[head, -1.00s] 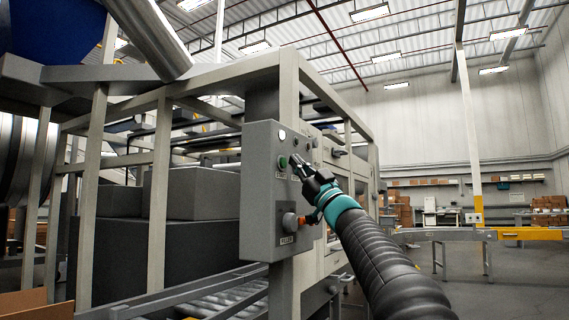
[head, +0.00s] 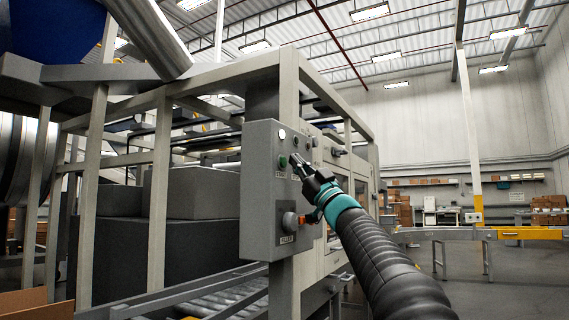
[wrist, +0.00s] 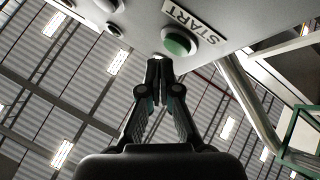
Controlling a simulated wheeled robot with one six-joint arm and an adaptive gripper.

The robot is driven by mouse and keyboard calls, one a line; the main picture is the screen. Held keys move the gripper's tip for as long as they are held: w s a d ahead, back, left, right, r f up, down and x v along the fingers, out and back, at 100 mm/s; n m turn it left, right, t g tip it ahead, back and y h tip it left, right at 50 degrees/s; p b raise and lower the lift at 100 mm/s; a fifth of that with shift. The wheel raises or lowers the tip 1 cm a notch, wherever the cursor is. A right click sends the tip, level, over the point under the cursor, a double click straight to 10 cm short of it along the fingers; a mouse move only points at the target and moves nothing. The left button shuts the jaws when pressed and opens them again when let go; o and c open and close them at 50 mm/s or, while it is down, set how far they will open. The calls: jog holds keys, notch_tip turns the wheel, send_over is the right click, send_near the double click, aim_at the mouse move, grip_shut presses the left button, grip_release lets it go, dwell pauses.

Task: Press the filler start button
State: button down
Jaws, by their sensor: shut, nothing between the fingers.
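The green start button (head: 282,161) sits on the front of a grey control box (head: 257,215) in the head view. In the wrist view the same green button (wrist: 179,43) has a pale ring and a START label (wrist: 194,20) beside it. My gripper (head: 295,158) is shut and empty, its fingertips close to the panel, just right of the button in the head view. In the wrist view the fingertips (wrist: 159,58) appear just below and left of the button. I cannot tell whether they touch the panel.
Other small controls are near the box's top. A pale machine frame (head: 160,190) surrounds the box, with grey blocks (head: 203,194) behind. A conveyor (head: 485,234) stands at the right; open floor lies around it.

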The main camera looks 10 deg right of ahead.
jog(key=shift+w+a, duration=0.1)
jog(key=shift+w+a, duration=0.15)
jog(key=shift+a, duration=0.1)
